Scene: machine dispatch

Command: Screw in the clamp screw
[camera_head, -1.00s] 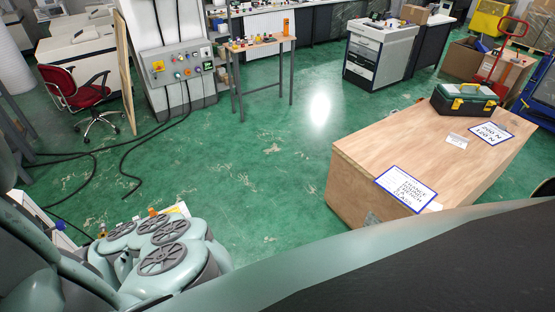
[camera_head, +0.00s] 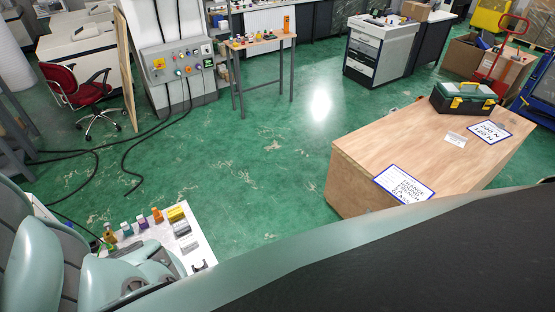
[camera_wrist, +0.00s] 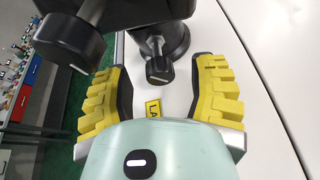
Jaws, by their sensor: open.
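In the wrist view, my gripper (camera_wrist: 159,88) is open, with its two yellow ribbed fingers apart. A small black knob (camera_wrist: 160,69) on a metal stem, which looks like the clamp screw, shows between the fingertips. I cannot tell whether the fingers touch it, but a gap shows on both sides. The stem leads to a black round body (camera_wrist: 160,36) on a white surface (camera_wrist: 225,25). A larger black part with a rounded end (camera_wrist: 70,42) fills the upper left, close to the left finger. The gripper is not visible in the head view.
A white table (camera_head: 195,240) with small coloured items stands at lower left beside my arm. A wooden crate (camera_head: 370,150) bears a green toolbox (camera_head: 464,98) at right. A red chair (camera_head: 80,93) stands at left. The green floor (camera_head: 270,150) between is clear.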

